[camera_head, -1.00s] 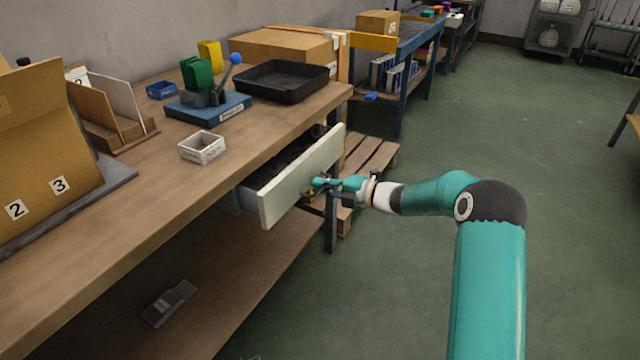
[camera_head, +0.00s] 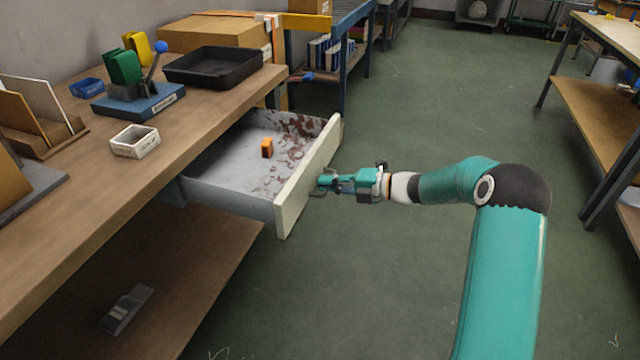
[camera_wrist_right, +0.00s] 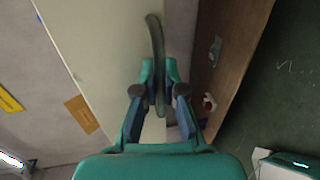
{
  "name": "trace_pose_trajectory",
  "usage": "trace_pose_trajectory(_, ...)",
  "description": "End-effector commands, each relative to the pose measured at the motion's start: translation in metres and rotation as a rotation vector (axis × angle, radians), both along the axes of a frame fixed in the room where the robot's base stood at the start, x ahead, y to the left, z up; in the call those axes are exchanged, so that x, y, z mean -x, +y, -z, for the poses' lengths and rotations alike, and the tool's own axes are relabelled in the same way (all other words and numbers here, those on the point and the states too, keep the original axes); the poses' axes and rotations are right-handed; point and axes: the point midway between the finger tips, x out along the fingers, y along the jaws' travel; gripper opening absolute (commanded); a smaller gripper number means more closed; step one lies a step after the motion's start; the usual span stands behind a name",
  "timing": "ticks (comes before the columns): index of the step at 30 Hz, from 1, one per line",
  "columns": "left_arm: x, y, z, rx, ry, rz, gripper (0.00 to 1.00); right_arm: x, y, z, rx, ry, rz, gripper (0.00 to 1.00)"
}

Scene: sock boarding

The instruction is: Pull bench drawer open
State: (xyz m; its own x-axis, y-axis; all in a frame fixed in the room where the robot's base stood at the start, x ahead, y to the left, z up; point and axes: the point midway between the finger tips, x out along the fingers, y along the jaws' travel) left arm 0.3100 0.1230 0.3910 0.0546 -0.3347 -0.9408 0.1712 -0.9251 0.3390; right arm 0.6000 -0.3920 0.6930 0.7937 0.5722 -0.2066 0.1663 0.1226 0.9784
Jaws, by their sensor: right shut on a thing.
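The bench drawer (camera_head: 232,177) stands well out from under the bench top in the head view. Its pale front panel (camera_head: 308,180) faces right, and its inside shows dark brown stains and a small orange block (camera_head: 267,148). My right gripper (camera_head: 322,183) is at the outer face of the panel, shut on the drawer handle. In the right wrist view the dark curved handle (camera_wrist_right: 155,45) runs between the fingers (camera_wrist_right: 160,92), with the pale panel (camera_wrist_right: 105,50) behind it. My left gripper is in neither view.
On the bench (camera_head: 215,112) stand a black tray (camera_head: 212,68), a small white box (camera_head: 134,141) and a blue-based fixture (camera_head: 138,100). A grey object (camera_head: 127,310) lies on the lower shelf. Green floor (camera_head: 400,110) is open to the right of the drawer.

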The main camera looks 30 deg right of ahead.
Motion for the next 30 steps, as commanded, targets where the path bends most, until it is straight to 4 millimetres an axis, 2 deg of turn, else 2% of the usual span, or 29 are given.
trace_pose_trajectory(1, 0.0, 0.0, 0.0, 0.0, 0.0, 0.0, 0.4, 0.001, 0.003, 0.005, -0.001, 0.01, -0.007, 0.0)
trace_pose_trajectory(8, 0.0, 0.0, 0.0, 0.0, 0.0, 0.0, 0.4, -0.002, 0.006, 0.006, 0.0, 0.01, -0.011, 0.0)
trace_pose_trajectory(9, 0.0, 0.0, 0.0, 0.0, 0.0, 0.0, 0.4, -0.002, 0.006, 0.006, 0.0, 0.011, -0.011, 0.15)
trace_pose_trajectory(13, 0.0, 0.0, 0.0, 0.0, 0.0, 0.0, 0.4, -0.003, 0.006, 0.005, 0.0, 0.009, -0.01, 0.35)
trace_pose_trajectory(23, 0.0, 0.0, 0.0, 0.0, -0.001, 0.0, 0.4, -0.003, 0.004, 0.002, 0.002, 0.004, -0.008, 0.35)
trace_pose_trajectory(30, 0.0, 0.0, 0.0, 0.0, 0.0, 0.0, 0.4, 0.017, -0.011, -0.004, 0.002, 0.003, -0.006, 0.35)
